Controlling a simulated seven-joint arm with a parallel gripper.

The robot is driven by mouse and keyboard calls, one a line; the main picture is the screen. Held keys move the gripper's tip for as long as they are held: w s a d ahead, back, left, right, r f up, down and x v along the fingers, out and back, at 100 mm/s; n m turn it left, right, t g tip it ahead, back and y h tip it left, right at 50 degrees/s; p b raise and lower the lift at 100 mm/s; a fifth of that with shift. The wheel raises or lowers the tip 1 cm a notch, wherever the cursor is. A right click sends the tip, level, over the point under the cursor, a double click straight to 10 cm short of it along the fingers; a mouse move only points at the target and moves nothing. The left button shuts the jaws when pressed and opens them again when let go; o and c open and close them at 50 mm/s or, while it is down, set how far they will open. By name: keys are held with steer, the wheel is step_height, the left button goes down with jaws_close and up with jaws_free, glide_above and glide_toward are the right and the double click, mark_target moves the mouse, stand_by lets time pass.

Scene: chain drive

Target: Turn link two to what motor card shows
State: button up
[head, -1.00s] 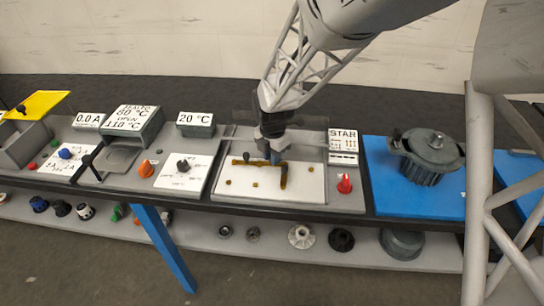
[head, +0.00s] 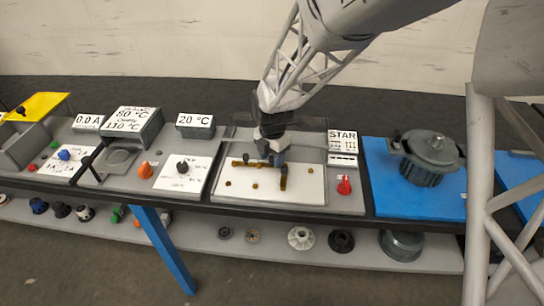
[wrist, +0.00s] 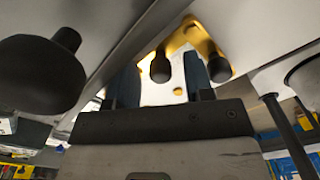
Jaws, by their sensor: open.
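The white board (head: 308,188) carries brass links: one lies roughly crosswise (head: 238,163) and one points toward the near edge (head: 283,181). I cannot tell which is link two. The motor card (head: 342,137) reads "STAR" with small marks below, too small to make out. My gripper (head: 268,160) is open, low over the board where the links meet. In the wrist view its two dark blue fingers (wrist: 162,78) stand either side of a dark peg (wrist: 160,66), with a gap. A second dark peg (wrist: 221,67) is outside the right finger, by a yellow link (wrist: 185,36).
A red knob (head: 344,185) stands right of the board. A dial panel (head: 181,172) and an orange knob (head: 146,170) are to the left. Several parts lie on the lower shelf (head: 275,240).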

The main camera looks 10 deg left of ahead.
mark_target(272, 157)
steer(key=shift+r, duration=3.85)
steer(key=shift+s+d+r+m, duration=0.1)
steer(key=shift+d+r+m, duration=0.15)
steer(key=shift+d+m, duration=0.1)
steer(key=s+d+r+m+t, duration=0.1)
steer(key=s+d+r+m, duration=0.45)
steer(key=d+m, duration=0.2)
steer(key=s+d+r+m, duration=0.4)
steer(key=s+d+m, duration=0.2)
steer(key=d, duration=0.2)
steer(key=s+d+r+m, duration=0.1)
steer(key=s+d+m, duration=0.4)
steer(key=s+m, duration=0.2)
steer(key=s+d+r+m+t, duration=0.1)
steer(key=s+d+m, duration=0.3)
steer(key=s+m, duration=0.4)
steer(key=shift+s+d+t, duration=0.3)
steer(key=shift+s+d, duration=0.05)
steer(key=shift+s, duration=0.55)
